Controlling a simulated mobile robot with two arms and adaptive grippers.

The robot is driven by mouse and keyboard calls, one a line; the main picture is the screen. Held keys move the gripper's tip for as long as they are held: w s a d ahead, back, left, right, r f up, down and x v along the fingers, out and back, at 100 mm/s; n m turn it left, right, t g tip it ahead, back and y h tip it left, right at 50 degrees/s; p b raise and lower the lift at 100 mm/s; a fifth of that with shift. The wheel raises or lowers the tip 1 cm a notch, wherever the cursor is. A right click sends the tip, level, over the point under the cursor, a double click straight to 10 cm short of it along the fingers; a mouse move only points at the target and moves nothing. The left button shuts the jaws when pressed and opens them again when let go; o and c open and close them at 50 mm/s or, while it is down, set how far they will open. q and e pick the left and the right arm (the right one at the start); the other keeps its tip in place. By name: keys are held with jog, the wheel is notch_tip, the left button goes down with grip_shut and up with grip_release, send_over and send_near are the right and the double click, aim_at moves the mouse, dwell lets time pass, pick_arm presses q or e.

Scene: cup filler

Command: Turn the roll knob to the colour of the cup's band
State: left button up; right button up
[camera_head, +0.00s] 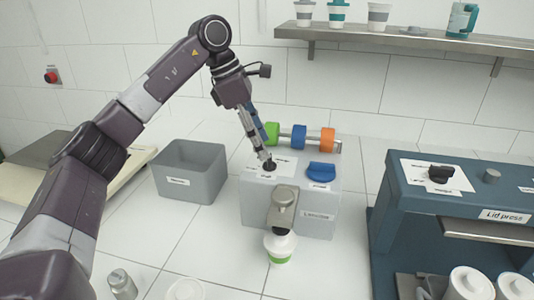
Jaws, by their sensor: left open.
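A white cup (280,257) with a green band sits under the spout of the light grey machine (308,213). On top of the machine, a small black knob (269,166) stands on a white label. A blue part (321,171) sits to its right. Behind them is a bar with a green roll (272,131), a blue roll (299,137) and an orange roll (327,140). My left gripper (264,155) points down with its fingertips at the black knob, which they partly hide. It is open; I cannot tell whether it touches the knob. My right gripper is out of view.
A grey bin (190,171) stands left of the machine. The blue lid press (405,215), with a black knob (441,174), stands at right. A wall shelf (410,38) holds cups. A small metal container (122,285) stands front left. Bare counter lies around the machine.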

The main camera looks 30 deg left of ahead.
aim_at(270, 161)
pick_arm(q)
jog(key=shift+x, duration=2)
jog(key=c, duration=1.2)
jog(key=shift+o, duration=0.2)
